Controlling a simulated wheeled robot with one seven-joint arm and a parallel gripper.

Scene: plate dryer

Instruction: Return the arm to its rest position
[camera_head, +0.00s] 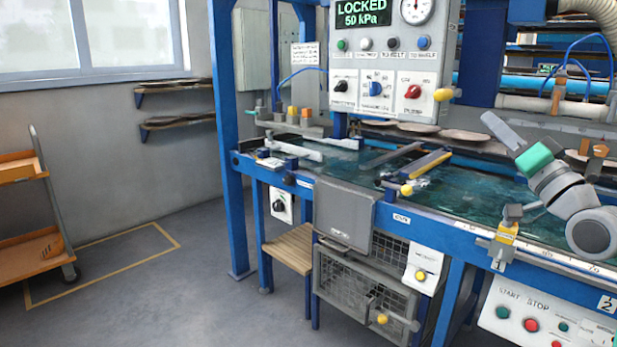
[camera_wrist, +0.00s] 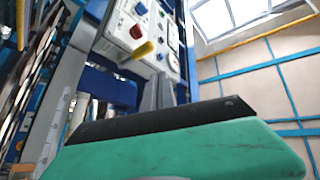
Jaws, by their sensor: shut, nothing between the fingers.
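My arm shows at the right of the head view, over the bench, bent with its grey links and green wrist part. My gripper (camera_head: 490,120) points up and left in the head view, with its fingers together and empty. In the wrist view the grey fingers of my gripper (camera_wrist: 166,86) stand shut behind the black and green hand, pointing toward the control panel (camera_wrist: 140,30). The gripper appears clear of the bench and touches nothing that I can see.
The blue-framed bench (camera_head: 470,229) has a wet green top. The control panel (camera_head: 385,60) reads "LOCKED 50 kPa". A yellow-ended bar (camera_head: 425,165) lies across the bench. Plates on shelves stand behind. An orange cart (camera_head: 30,215) is at left; the floor between is clear.

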